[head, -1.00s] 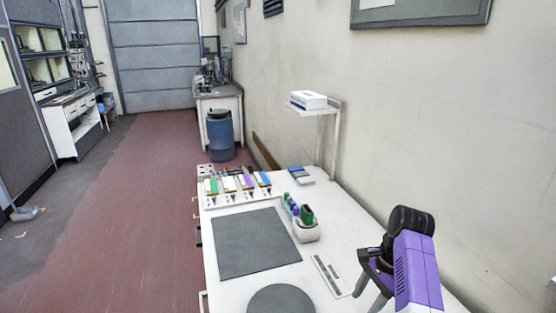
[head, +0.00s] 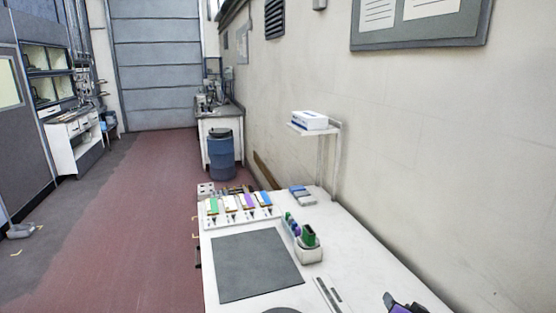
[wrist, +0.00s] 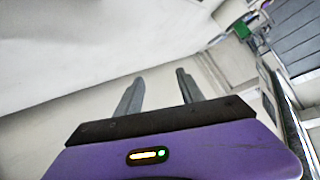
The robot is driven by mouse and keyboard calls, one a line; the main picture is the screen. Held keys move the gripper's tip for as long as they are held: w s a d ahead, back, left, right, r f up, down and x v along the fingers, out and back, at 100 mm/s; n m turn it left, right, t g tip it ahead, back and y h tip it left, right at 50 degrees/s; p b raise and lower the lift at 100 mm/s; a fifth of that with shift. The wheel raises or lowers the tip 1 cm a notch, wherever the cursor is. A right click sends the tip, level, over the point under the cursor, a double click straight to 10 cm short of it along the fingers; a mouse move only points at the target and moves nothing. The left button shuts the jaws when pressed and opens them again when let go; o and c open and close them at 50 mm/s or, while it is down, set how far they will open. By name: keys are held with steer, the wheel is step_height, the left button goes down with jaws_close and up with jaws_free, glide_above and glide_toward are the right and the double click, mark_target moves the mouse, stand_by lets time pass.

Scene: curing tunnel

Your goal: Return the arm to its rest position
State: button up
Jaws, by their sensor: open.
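My gripper (wrist: 157,88) shows in the wrist view with its two grey fingers apart and nothing between them. A pale surface lies beyond the fingertips. The fingers are out of the head view. The white table (head: 365,255) runs along the wall beneath it.
A grey mat (head: 257,264) lies on the table. Behind it stands a rack (head: 240,213) of colored items. A white holder (head: 308,254) with green items stands right of the mat. A shelf (head: 314,130) with a white box rises at the wall.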

steer(key=s+a+n+t, duration=0.1)
steer(key=s, duration=0.5)
steer(key=s+a+n+t, duration=0.1)
steer(key=s+n+t, duration=0.1)
steer(key=s, duration=0.4)
steer(key=s+a+r+n+t, duration=0.1)
steer(key=s+a, duration=0.1)
steer(key=s, duration=0.4)
steer(key=shift+s+n+y+b, duration=0.1)
steer(key=shift+n+y+b, duration=0.2)
steer(key=shift+n+b, duration=0.1)
steer(key=s+a+r+n+y+b, duration=0.1)
steer(key=s+a, duration=0.2)
steer(key=s, duration=1.2)
steer(key=s+a+r+n+g, duration=0.1)
steer(key=s+a, duration=0.3)
steer(key=s, duration=1.2)
steer(key=shift+s+r+y+b, duration=0.25)
steer(key=shift+r+y+b, duration=0.15)
steer(key=shift+r, duration=0.2)
